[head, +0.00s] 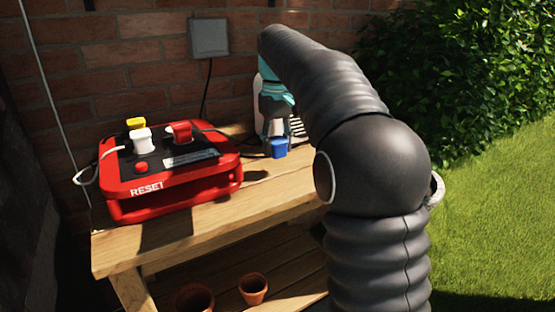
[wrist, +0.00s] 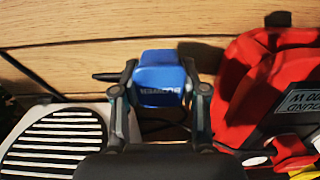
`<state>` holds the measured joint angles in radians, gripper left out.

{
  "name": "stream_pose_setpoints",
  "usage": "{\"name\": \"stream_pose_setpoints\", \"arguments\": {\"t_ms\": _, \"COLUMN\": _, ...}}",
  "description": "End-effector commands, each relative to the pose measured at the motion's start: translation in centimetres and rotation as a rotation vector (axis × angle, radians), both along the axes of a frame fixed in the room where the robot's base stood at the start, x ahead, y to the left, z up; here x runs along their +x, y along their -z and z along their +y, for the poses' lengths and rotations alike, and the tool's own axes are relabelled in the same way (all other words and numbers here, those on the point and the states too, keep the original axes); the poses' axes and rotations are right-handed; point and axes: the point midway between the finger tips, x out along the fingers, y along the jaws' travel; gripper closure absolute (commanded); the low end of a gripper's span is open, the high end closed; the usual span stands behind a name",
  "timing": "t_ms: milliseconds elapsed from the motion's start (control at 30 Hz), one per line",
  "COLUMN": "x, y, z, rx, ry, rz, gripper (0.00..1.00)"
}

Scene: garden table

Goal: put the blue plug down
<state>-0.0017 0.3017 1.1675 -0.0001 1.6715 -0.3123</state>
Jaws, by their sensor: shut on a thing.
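The blue plug (head: 279,148) is held at the end of my arm, low over the wooden table's back part. In the wrist view the blue plug (wrist: 160,78) sits between both fingers, with printed letters on its face. My gripper (wrist: 161,86) is shut on it, one finger on each side. In the head view my gripper (head: 277,132) points down, partly hidden by my arm. A dark cable runs from the plug's area. The plug casts a shadow on the boards; I cannot tell whether it touches them.
A red power box (head: 172,192) with white (head: 142,140), yellow (head: 135,123) and red (head: 181,133) plugs stands left of my gripper. A pale slatted device (wrist: 56,142) is close by on the other side. The wooden tabletop (head: 215,222) is bare in front.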

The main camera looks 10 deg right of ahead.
Motion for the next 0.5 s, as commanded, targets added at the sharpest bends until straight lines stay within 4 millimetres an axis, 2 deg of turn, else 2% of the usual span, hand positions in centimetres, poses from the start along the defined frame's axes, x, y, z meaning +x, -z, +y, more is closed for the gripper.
{"name": "stream_pose_setpoints", "arguments": {"t_ms": 300, "x": -0.1, "y": 3.8, "z": 0.0, "rx": 0.0, "ry": 0.0, "rz": 0.002, "gripper": 1.0}}
{"name": "stream_pose_setpoints", "arguments": {"t_ms": 500, "x": 0.0, "y": 4.0, "z": 0.0, "rx": 0.0, "ry": 0.0, "rz": 0.0, "gripper": 1.0}}
